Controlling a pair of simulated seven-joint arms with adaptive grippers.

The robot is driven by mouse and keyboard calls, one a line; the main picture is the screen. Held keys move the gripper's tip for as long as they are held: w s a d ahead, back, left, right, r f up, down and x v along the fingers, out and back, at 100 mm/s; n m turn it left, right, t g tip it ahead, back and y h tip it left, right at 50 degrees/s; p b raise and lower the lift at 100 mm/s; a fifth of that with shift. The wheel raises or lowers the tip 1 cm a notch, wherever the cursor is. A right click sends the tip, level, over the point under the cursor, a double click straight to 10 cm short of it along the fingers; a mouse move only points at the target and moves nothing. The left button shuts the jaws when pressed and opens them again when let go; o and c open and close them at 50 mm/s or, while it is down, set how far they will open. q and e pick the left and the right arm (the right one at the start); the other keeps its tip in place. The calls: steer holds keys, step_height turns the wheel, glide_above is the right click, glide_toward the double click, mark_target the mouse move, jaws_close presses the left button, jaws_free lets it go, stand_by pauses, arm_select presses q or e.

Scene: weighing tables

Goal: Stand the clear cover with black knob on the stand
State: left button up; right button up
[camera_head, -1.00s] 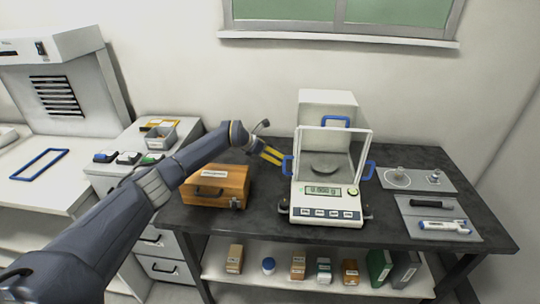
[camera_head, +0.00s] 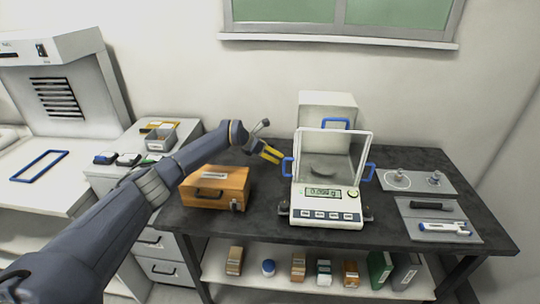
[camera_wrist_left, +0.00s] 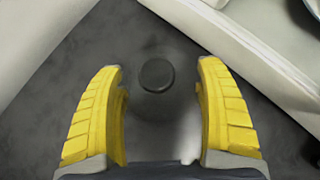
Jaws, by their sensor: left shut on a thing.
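My left gripper (camera_head: 270,153) is at the left of the balance, above the dark table. In the left wrist view its two yellow fingers stand apart, shut on the sides of the clear cover (camera_wrist_left: 155,110). The cover is see-through and hard to make out; its round black knob (camera_wrist_left: 156,75) shows between the fingertips. In the head view the cover cannot be made out. I cannot pick out the stand for certain. My right gripper is not in view.
The balance (camera_head: 326,207) has a glass front and blue handles. An orange-brown case (camera_head: 215,188) lies left of it. A grey mat (camera_head: 415,186) with a ring and small metal pieces lies at right, behind another mat (camera_head: 410,209) with pens. Bare table lies between case and balance.

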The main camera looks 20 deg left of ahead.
arm_select(q)
step_height(320, 180, up, 17)
steer(key=s+a+r+n+t+y, duration=0.1)
steer(key=a+n+y, duration=0.1)
steer(key=a, duration=0.6)
steer(key=s+a+n+y, duration=0.1)
steer(key=a+n, duration=0.2)
steer(key=a, duration=0.5)
step_height(320, 180, down, 19)
steer(key=shift+r, duration=0.15)
stand_by(0.5)
steer(key=o, duration=1.3)
steer(key=shift+o, duration=0.2)
